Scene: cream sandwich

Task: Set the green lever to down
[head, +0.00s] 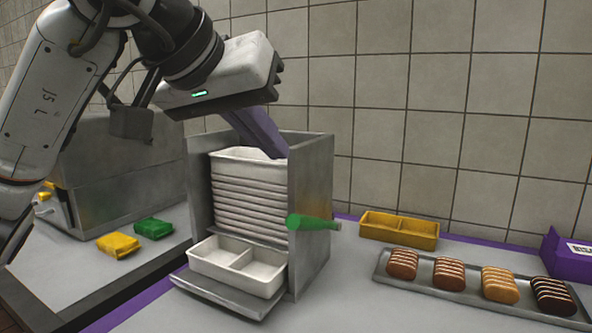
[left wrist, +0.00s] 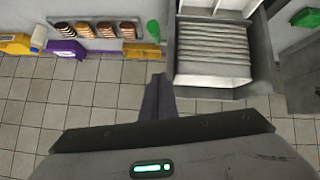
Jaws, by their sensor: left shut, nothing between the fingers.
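The green lever (head: 314,223) sticks out to the right, roughly level, from the right side of the grey metal dispenser (head: 312,185). It also shows in the left wrist view (left wrist: 153,28), beside the dispenser's stack of white trays (left wrist: 212,58). My left gripper (head: 283,152) is shut and empty, its purple fingers pointing down at the top of the dispenser, above and a little left of the lever. In the left wrist view its fingers (left wrist: 158,82) are apart from the lever. My right gripper is in neither view.
A white two-part tray (head: 238,268) sits in the dispenser's bottom outlet. To the right are a yellow tray (head: 399,230), a metal tray (head: 455,291) with several sandwiches and a purple box (head: 568,258). Yellow (head: 118,244) and green packets (head: 153,228) lie left. A tiled wall stands behind.

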